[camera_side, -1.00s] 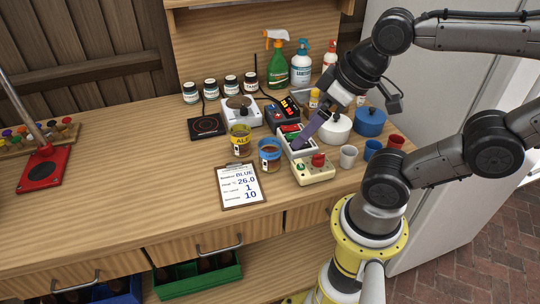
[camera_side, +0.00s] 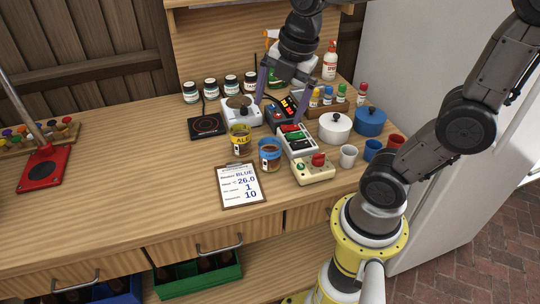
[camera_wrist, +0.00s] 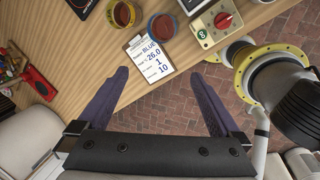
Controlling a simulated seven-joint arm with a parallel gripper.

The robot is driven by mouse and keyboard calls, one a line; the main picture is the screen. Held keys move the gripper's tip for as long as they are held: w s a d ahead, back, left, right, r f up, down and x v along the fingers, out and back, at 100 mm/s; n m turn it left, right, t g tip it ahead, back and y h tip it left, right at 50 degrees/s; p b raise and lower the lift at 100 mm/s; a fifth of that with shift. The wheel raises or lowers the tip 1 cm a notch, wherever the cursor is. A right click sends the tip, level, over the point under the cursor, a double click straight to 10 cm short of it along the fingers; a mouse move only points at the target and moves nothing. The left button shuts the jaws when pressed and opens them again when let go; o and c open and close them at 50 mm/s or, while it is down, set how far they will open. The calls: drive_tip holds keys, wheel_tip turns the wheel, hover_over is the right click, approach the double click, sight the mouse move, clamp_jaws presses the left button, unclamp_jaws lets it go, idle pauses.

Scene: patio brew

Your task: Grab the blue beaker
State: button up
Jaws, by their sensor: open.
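The blue beaker (camera_side: 270,157) is a clear cup with a blue band and brown contents. It stands upright on the wooden bench in the side view, just in front of the small device with buttons. It also shows at the top of the wrist view (camera_wrist: 163,27). A similar beaker with a yellow band (camera_side: 240,142) and a label reading ALE stands to its left. My gripper (camera_side: 278,111) is open and empty, with its purple fingers spread above the bench behind the blue beaker. In the wrist view, my gripper's fingertips (camera_wrist: 160,70) lie below the beaker in the picture.
A clipboard (camera_side: 240,186) reading BLUE lies in front of the beakers. A cream box with a red knob (camera_side: 314,170) and the button device (camera_side: 295,141) stand to the right. A dark hot plate (camera_side: 206,126) and a white scale (camera_side: 241,112) are behind. Bench left is fairly clear.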

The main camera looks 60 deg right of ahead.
sight(270, 154)
drive_tip(key=w+d+f+g, duration=0.1)
drive_tip(key=f, duration=0.3)
drive_tip(key=w+d+f+g, duration=0.1)
drive_tip(key=d+f, duration=0.1)
drive_tip(key=f, duration=0.3)
drive_tip(key=w+d+f+n, duration=0.1)
drive_tip(key=f, duration=0.4)
drive_tip(key=shift+w+d+g, duration=0.35)
drive_tip(key=shift+w+g, duration=0.05)
drive_tip(key=shift+w+a+f, duration=0.1)
drive_tip(key=shift+w+f, duration=0.05)
drive_tip(key=shift+f, duration=1.35)
drive_tip(key=shift+w+a+f, duration=0.1)
drive_tip(key=shift+f, duration=1.35)
drive_tip(key=shift+c, duration=0.2)
drive_tip(key=c, duration=1.4)
drive_tip(key=shift+c, duration=0.5)
drive_tip(key=shift+r, duration=0.15)
